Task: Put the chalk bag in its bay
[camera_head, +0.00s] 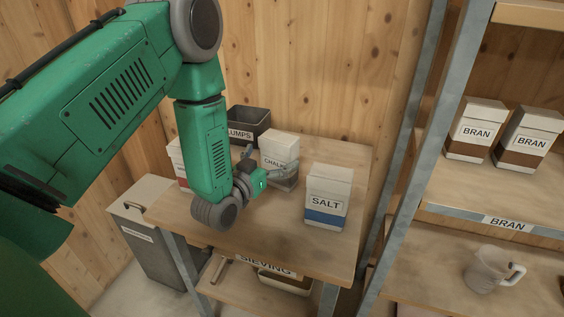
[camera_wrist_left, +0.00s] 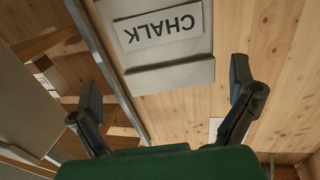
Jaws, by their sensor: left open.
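The chalk bag (camera_head: 280,148), white with a CHALK label and a grey lower band, stands on the wooden table (camera_head: 262,236) between a lumps bin and a salt bag. My left gripper (camera_head: 267,165) is open at the chalk bag's near side. In the left wrist view the chalk bag (camera_wrist_left: 160,40) appears upside down between and beyond the spread fingers of my left gripper (camera_wrist_left: 164,84). Whether a finger touches it I cannot tell. My right gripper is not in view. No shelf bay labelled CHALK shows in the head view.
The salt bag (camera_head: 328,198) stands close right of the chalk bag. The dark lumps bin (camera_head: 250,122) is behind; another bag (camera_head: 178,160) is partly hidden by my arm. At right, a metal-post shelf holds bran bags (camera_head: 475,130) above a BRAN label and a jug (camera_head: 488,268) lower.

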